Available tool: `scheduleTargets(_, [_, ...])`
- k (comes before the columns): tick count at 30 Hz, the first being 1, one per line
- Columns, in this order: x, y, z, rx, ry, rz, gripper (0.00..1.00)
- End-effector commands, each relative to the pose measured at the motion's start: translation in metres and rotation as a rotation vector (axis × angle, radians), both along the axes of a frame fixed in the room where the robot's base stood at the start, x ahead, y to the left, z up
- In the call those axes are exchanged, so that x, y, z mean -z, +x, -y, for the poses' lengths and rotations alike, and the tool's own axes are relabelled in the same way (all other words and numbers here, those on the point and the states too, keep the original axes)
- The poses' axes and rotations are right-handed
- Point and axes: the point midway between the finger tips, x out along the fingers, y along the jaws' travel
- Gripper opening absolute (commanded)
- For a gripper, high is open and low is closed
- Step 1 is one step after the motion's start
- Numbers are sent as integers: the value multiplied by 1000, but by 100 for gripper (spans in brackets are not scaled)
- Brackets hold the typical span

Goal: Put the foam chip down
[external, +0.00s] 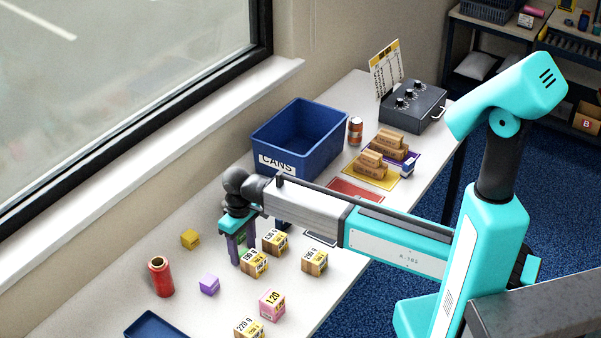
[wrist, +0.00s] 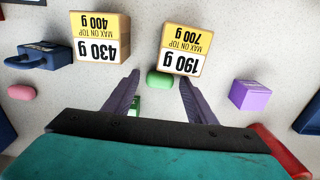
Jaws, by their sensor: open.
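A green rounded piece, which looks like the foam chip (wrist: 160,82), lies between my fingertips in the wrist view, close to the front edge of the 190 g box (wrist: 182,50). Whether it touches the table or the box I cannot tell. My gripper (wrist: 160,84) is open, with a finger on each side of the chip and visible gaps. In the external view my gripper (external: 240,252) points down at the table beside the cartons, with a bit of green showing near it. A pink rounded piece (wrist: 22,92) lies at the far left of the wrist view.
The 430 g box (wrist: 100,38) and a dark blue object (wrist: 45,56) stand left of the chip; a purple cube (wrist: 250,96) stands right.

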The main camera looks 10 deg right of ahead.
Motion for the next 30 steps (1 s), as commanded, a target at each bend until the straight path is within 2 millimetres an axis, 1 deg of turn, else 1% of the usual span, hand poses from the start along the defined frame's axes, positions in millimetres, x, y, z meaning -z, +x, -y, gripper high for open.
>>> scheduleTargets(5, [-2,0,0,0,0,0,51])
scheduleTargets(11, [-9,0,0,0,1,1,51])
scheduleTargets(17, [-26,0,0,0,1,1,51])
scheduleTargets(30, [-76,0,-1,0,1,1,51])
